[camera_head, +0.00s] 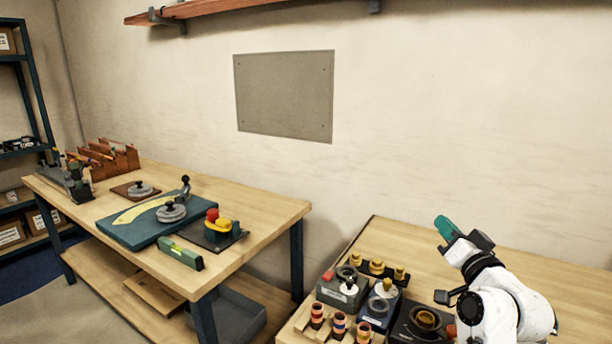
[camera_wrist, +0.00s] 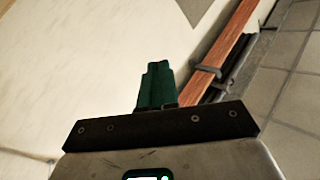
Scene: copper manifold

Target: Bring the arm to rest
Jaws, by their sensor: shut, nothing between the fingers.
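My gripper (camera_head: 446,228) is at the right in the head view, at the end of my white arm. It is raised above the right-hand table, with its green fingers pointing up and to the left. The fingers are closed together and hold nothing. In the wrist view the green fingers (camera_wrist: 156,86) stand pressed together as one block, with the wall behind them. The gripper touches nothing that I can see.
Copper fittings and small devices (camera_head: 370,295) crowd the right table (camera_head: 560,268) below and left of my arm. The left table (camera_head: 255,205) holds several tools. A wooden shelf (camera_head: 205,8) is high on the wall; it also shows in the wrist view (camera_wrist: 237,40). A grey panel (camera_head: 285,95) hangs on the wall.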

